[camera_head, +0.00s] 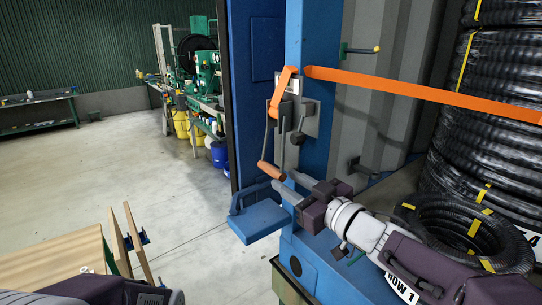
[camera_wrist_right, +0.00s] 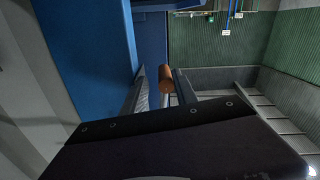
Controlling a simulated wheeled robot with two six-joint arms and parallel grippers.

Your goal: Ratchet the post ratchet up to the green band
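The post ratchet (camera_head: 292,117) is a grey metal body on the tall blue post (camera_head: 308,45). An orange strap (camera_head: 430,92) runs from it to the right, and a short orange tail hangs over it. Its lever slopes down to an orange grip (camera_head: 270,170). My right gripper (camera_head: 279,176) is at the grip's lower end, its fingers spread to either side. In the right wrist view the grip (camera_wrist_right: 166,86) stands between the fingers, with a gap to the left one. I cannot make out a green band. Only dark parts of my left arm show; its fingers do not.
Black hose coils stand stacked at the right; a smaller coil (camera_head: 465,232) lies by my right forearm. A blue bracket plate (camera_head: 256,222) juts out below the grip. A wooden top (camera_head: 55,262) is at lower left. Open floor lies left.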

